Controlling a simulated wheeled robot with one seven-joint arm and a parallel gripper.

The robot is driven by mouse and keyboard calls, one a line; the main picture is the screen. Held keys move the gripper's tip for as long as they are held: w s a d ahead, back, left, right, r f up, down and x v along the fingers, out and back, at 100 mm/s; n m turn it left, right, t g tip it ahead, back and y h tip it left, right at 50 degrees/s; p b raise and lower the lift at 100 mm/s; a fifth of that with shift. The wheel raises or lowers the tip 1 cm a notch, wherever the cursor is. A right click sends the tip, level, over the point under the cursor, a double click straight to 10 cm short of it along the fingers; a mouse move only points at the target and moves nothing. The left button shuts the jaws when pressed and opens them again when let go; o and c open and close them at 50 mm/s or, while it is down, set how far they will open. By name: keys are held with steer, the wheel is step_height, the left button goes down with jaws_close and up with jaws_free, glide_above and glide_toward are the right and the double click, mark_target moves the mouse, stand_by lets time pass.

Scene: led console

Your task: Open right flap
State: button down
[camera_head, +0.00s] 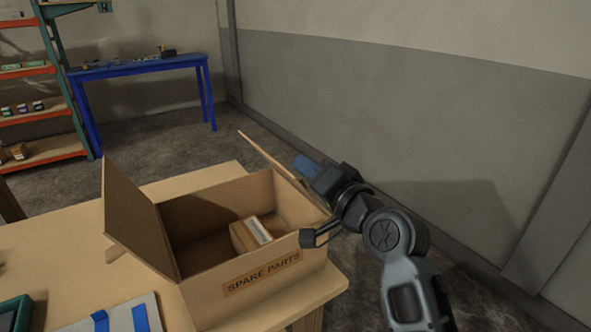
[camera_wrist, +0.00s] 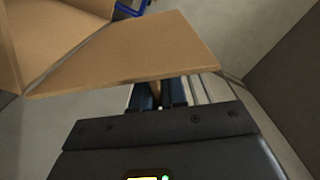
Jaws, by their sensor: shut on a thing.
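The open cardboard box (camera_head: 215,285), labelled "SPARE PARTS", stands on the wooden table. Its right flap (camera_head: 268,158) shows as a thin tan strip along the right side, tilted up and outward. In the wrist view the flap (camera_wrist: 150,50) is a broad tan panel just ahead of my fingers. My gripper (camera_head: 304,168) is at the outer side of this flap, and in the wrist view its dark blue fingers (camera_wrist: 158,95) are closed on the flap's edge. The fingertips are partly hidden by the flap. The left flap (camera_head: 135,215) stands up, leaning outward.
A small carton (camera_head: 250,235) lies inside the box. The wooden table (camera_head: 90,265) carries a flat panel with blue strips (camera_head: 120,318) and a green-edged device (camera_head: 14,314) at front left. A grey wall (camera_head: 420,120) is behind my arm. A blue workbench (camera_head: 140,68) stands farther back.

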steer(key=shift+w+d+r+m, duration=0.3)
steer(key=shift+d+m, duration=0.15)
steer(key=shift+m, duration=0.05)
steer(key=w+d+f+m+p, duration=0.1)
steer(key=w+d+m+p, duration=0.2)
steer(key=d+m, duration=0.4)
steer(key=shift+w+f+m, duration=0.4)
steer(key=shift+w+m, duration=0.5)
steer(key=shift+m, duration=0.3)
steer(key=c, duration=1.2)
jaws_free()
steer(key=shift+c, duration=0.2)
steer(key=v, duration=0.8)
steer(key=shift+b, duration=0.45)
steer(key=shift+w, duration=0.1)
